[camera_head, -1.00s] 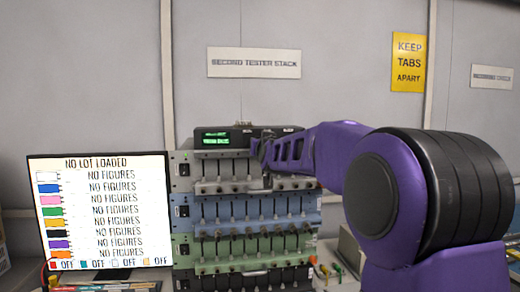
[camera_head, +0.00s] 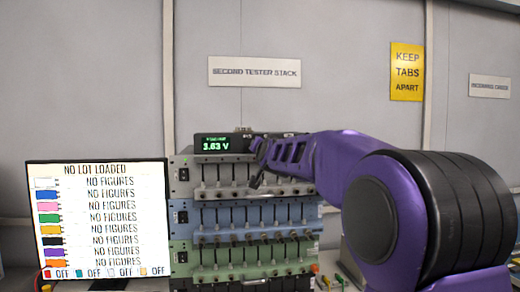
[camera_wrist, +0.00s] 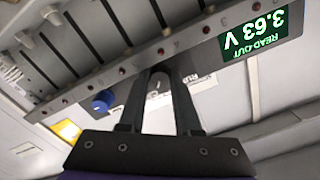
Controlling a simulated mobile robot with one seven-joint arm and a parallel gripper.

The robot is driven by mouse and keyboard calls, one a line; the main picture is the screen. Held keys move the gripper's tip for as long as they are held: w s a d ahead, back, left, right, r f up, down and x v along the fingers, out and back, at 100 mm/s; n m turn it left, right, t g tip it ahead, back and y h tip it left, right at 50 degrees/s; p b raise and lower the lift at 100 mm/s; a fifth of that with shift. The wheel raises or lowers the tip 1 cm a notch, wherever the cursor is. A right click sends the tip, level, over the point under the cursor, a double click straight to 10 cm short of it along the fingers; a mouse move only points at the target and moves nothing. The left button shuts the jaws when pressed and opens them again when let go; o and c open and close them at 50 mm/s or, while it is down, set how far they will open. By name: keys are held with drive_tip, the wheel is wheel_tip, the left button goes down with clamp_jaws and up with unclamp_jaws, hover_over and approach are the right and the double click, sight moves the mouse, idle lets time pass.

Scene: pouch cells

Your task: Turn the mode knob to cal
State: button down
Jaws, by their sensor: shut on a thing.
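The black tester unit (camera_head: 240,133) sits on top of the stack. Its green display (camera_head: 213,145) reads 3.63 V, and in the wrist view the display (camera_wrist: 262,37) shows upside down with the word READ-OUT. My gripper (camera_head: 257,155) is at the unit's front, right of the display. In the wrist view my gripper's two dark fingers (camera_wrist: 160,75) close together at the panel. They are shut on what seems to be the mode knob, which they mostly hide. A partly covered label with RUN-like letters is beside the fingertips. No cal mark is readable.
A blue knob (camera_wrist: 102,101) stands left of the fingers in the wrist view. Rows of channel slots in grey, blue (camera_head: 225,213) and green (camera_head: 225,252) lie below the unit. A monitor (camera_head: 98,220) stands left. My arm covers the right side.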

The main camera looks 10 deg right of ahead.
drive_tip(key=shift+r, duration=0.15)
drive_tip(key=c, duration=0.6)
unclamp_jaws()
